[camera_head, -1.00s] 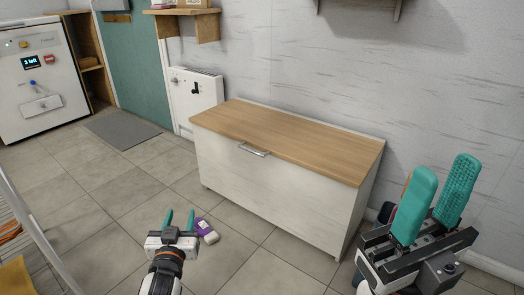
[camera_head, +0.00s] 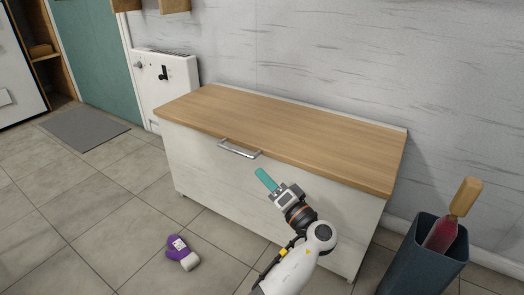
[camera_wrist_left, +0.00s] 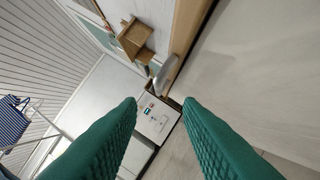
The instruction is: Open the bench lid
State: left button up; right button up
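The bench (camera_head: 225,178) has a white front and a wooden lid (camera_head: 300,128), which lies shut on top. A metal bar handle (camera_head: 239,149) sits at the lid's front edge; it also shows in the left wrist view (camera_wrist_left: 166,74), beyond the fingertips. My left gripper (camera_head: 265,179) is in front of the bench, just below the lid's front edge and to the right of the handle. In the left wrist view its teal fingers (camera_wrist_left: 160,104) stand wide apart with nothing between them, short of the handle. My right gripper is not in view.
A dark blue bin (camera_head: 425,262) with a wooden-handled item (camera_head: 455,215) stands to the right of the bench. A purple and white object (camera_head: 180,251) lies on the floor at the front. A white radiator (camera_head: 165,85) is on the wall at left. The lid top is clear.

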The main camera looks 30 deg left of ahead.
aim_at(240, 152)
pick_arm(q)
jog(key=b+x, duration=0.4)
jog(key=x, duration=0.6)
jog(key=shift+s+a, duration=0.1)
jog(key=shift+s, duration=0.05)
jog(key=shift+x, duration=0.8)
jog(key=shift+r, duration=0.1)
jog(key=shift+c, duration=0.4)
grip_shut()
